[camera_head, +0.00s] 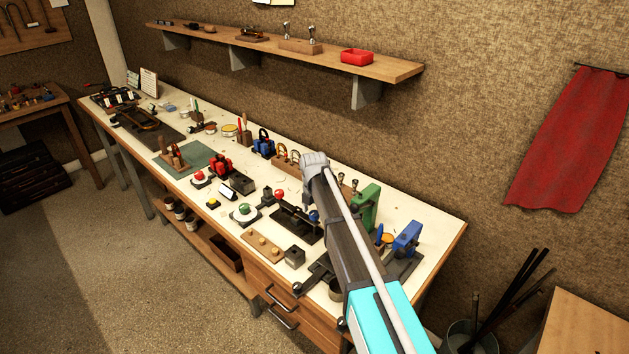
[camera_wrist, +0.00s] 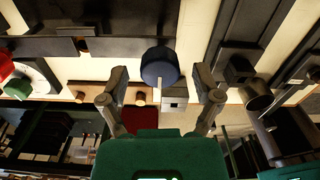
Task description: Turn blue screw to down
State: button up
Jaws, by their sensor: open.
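The blue screw shows as a round dark blue knob (camera_wrist: 159,65) in the wrist view, with a thin pale mark at its lower edge. In the head view the blue knob (camera_head: 314,216) sits at the right end of a dark fixture, close beside my arm. My gripper (camera_wrist: 160,82) is open, with one finger on each side of the knob in the wrist view. I see gaps between the knob and both fingers, and cannot tell how far its tips are from it in depth. My gripper cannot be made out in the head view.
The workbench (camera_head: 440,222) is crowded. A green block (camera_head: 365,206) and a blue vice-like tool (camera_head: 408,237) stand right of my arm. A red knob (camera_head: 279,194) and a green knob (camera_head: 244,208) are to the left. A wall shelf (camera_head: 385,68) runs above.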

aim_at(315, 212)
jog(key=m, duration=0.5)
jog(key=shift+m, duration=0.3)
jog(key=m, duration=0.5)
jog(key=shift+w+m, duration=0.1)
jog(key=shift+m, duration=0.2)
jog(key=m, duration=1)
jog(key=shift+w, duration=0.1)
jog(key=m, duration=1.1)
jog(key=shift+d, duration=0.1)
jog(key=m, duration=1)
jog(key=shift+d+m, duration=0.1)
jog(key=shift+m, duration=0.2)
notch_tip(315, 212, up, 14)
jog(key=p, duration=1.3)
jog(key=shift+p, duration=0.4)
